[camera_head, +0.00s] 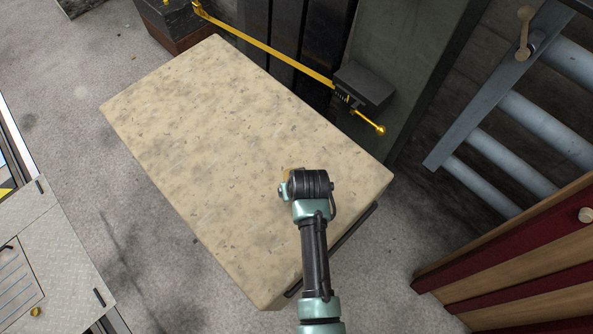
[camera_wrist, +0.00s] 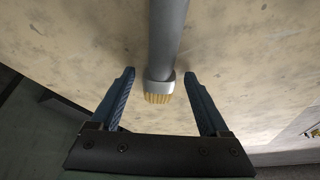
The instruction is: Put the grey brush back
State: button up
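The grey brush (camera_wrist: 168,40) shows in the wrist view as a grey shaft with a pale metal collar and short tan bristles. It comes down from the top edge, and its bristle end is between my fingers. My gripper (camera_wrist: 159,74) is open, with a visible gap on each side of the brush. I cannot tell whether the brush lies on the slab or stands above it. In the head view my wrist is over the right part of the tan speckled slab (camera_head: 220,130) and hides my fingers. I cannot make out the brush there.
A yellow bar (camera_head: 270,48) runs behind the slab to a dark block (camera_head: 366,88) at its back right corner. A ladder-like grey frame (camera_head: 500,85) and red and wooden slats (camera_head: 530,250) stand at the right. Concrete floor (camera_head: 130,215) is clear on the left.

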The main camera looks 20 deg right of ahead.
dwell(0.3)
jog(key=shift+f+b, duration=0.2)
jog(key=shift+b, duration=0.2)
jog(key=d+b+v, duration=0.1)
jog(key=v, duration=1.2)
jog(key=shift+w+a, duration=0.2)
jog(key=shift+a, duration=0.3)
jog(key=shift+r, duration=0.15)
jog(key=w+a+r+t+h, duration=0.1)
jog(key=w+r+t, duration=0.35)
jog(key=r, duration=0.55)
jog(key=w+a+r+n+t, duration=0.1)
jog(key=w+a+r+t, duration=0.15)
jog(key=w+r, duration=0.45)
jog(key=w+a+r+t+h, duration=0.15)
jog(key=r+t, duration=0.25)
jog(key=r, duration=0.8)
jog(key=s+a+r+t+y, duration=0.1)
jog(key=s+r+t, duration=0.3)
jog(key=r, duration=0.6)
jog(key=s+a+r+t+y, duration=0.1)
jog(key=s+a+r+t, duration=0.3)
jog(key=r, duration=0.7)
jog(key=s+a+r+n+t+y, duration=0.1)
jog(key=s+a+r+t, duration=0.2)
jog(key=r, duration=0.8)
jog(key=shift+s+t, duration=0.5)
jog(key=shift+s, duration=0.1)
